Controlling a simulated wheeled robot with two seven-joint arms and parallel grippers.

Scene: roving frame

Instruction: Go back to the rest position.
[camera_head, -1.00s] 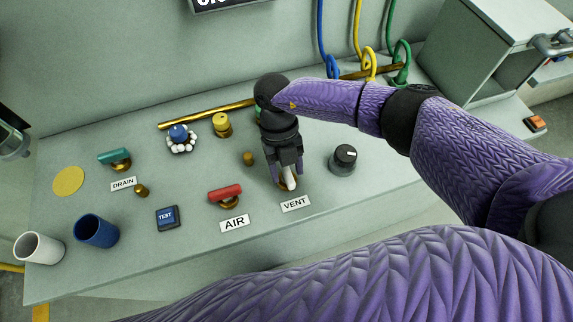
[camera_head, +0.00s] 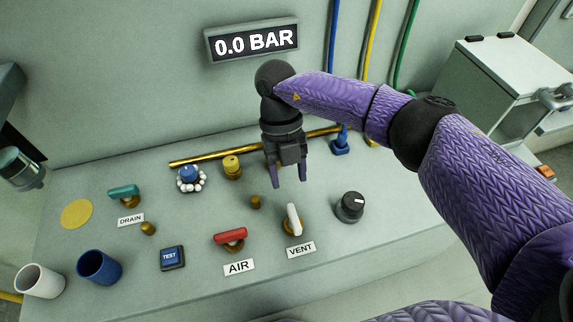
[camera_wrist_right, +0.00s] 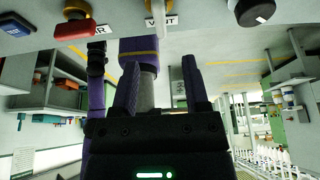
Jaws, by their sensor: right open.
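My right gripper (camera_head: 288,178) is open and empty, above the bench and behind the white VENT lever (camera_head: 293,218). Its fingers point down, apart from the lever. The right wrist view shows the same open fingers (camera_wrist_right: 158,85) with nothing between them. The VENT lever shows at that view's top edge (camera_wrist_right: 158,18). My purple right arm reaches in from the right side of the head view. My left gripper is not in view.
The bench bears a red AIR lever (camera_head: 230,236), a green DRAIN lever (camera_head: 124,191), a black knob (camera_head: 350,206), a blue TEST button (camera_head: 172,257) and two cups (camera_head: 98,266). A brass rail (camera_head: 210,158) runs behind. The wall display (camera_head: 253,42) reads 0.0 BAR.

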